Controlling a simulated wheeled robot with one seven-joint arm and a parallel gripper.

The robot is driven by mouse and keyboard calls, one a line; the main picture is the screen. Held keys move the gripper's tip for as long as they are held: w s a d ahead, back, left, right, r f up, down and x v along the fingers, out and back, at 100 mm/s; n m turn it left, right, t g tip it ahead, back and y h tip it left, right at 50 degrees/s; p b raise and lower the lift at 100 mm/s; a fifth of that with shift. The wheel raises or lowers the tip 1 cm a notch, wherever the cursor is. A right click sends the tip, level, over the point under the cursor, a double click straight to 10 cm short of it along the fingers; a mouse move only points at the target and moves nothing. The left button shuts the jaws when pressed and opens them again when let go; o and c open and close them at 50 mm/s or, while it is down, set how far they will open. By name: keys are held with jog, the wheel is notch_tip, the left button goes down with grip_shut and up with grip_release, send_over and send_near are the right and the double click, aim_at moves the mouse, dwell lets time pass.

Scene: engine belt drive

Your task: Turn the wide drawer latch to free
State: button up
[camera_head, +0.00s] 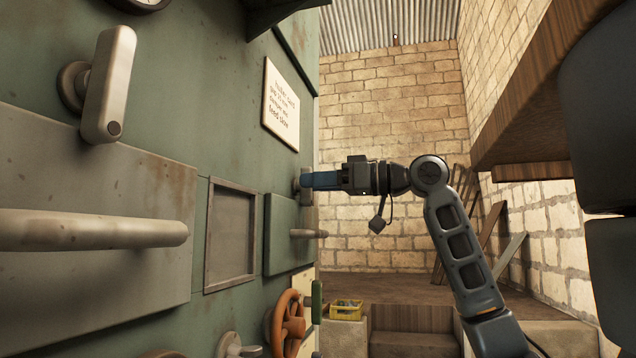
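A pale metal latch lever (107,85) on a round pivot stands nearly upright, slightly tilted, on the green wall above the large grey drawer front (120,180) at left. A second, smaller grey latch (306,184) sits above the green drawer front (283,235) farther along the wall.
A thick bar handle (90,230) sticks out from the near drawer, and a thinner one (309,234) from the far drawer. A framed recess (231,235) lies between them. An orange handwheel (287,325) is below. A wooden shelf (545,100) overhangs at right.

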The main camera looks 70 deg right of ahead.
grip_shut()
jog(key=shift+p, duration=0.3)
jog(key=m+p, duration=0.3)
jog(key=m, duration=0.1)
jog(key=shift+d+r, duration=0.1)
jog(key=shift+r, duration=0.05)
jog(key=m+p, duration=0.4)
jog(key=shift+d, duration=0.15)
jog(key=m+p, duration=0.5)
jog(key=shift+d+f, duration=0.1)
jog(key=shift+f, duration=0.1)
jog(key=m, duration=0.2)
jog(key=m+p, duration=0.1)
jog(key=m, duration=0.1)
jog(key=shift+f+m, duration=0.35)
jog(key=shift+m, duration=0.05)
jog(key=shift+o, duration=0.7)
grip_release()
